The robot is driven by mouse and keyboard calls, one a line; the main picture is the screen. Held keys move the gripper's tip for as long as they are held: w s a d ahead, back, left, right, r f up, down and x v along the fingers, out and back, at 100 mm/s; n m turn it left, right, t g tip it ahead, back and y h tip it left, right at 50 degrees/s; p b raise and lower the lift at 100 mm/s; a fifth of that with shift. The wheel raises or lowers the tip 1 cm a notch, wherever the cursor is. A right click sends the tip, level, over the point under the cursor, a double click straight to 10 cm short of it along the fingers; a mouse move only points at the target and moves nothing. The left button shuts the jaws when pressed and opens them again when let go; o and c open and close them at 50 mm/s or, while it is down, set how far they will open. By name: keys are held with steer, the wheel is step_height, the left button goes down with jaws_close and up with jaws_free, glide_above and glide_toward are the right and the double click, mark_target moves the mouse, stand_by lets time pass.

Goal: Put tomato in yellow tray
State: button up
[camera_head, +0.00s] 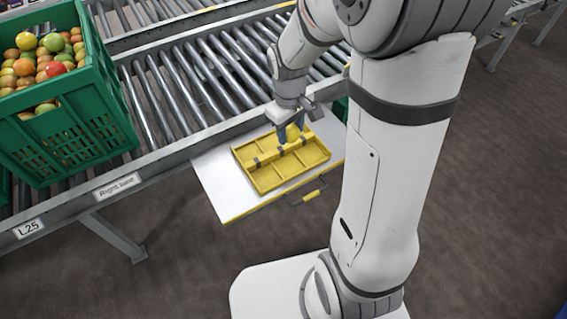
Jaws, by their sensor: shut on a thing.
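The yellow tray (268,182) lies on a white board, with low walls, several compartments and a raised bar with dark clips across its middle. No tomato shows in the compartments I can see. My gripper (292,132) points down over the tray's far side, its blue fingers shut on a small yellow-orange thing, apparently a tomato (293,131). The fingers hide most of it. I cannot tell whether it touches the tray.
A green crate (92,112) full of mixed tomatoes stands at the left on the roller conveyor (185,85). The white board (215,178) has a yellow front edge and a handle (305,193). Bare board lies left of the tray.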

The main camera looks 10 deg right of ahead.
steer(key=shift+s+a+f, duration=0.1)
steer(key=shift+s+f, duration=0.05)
steer(key=shift+f, duration=0.25)
step_height(320, 180, down, 10)
steer(key=b, duration=0.4)
steer(key=shift+r, duration=0.25)
steer(key=shift+f, duration=0.15)
steer(key=o, duration=0.8)
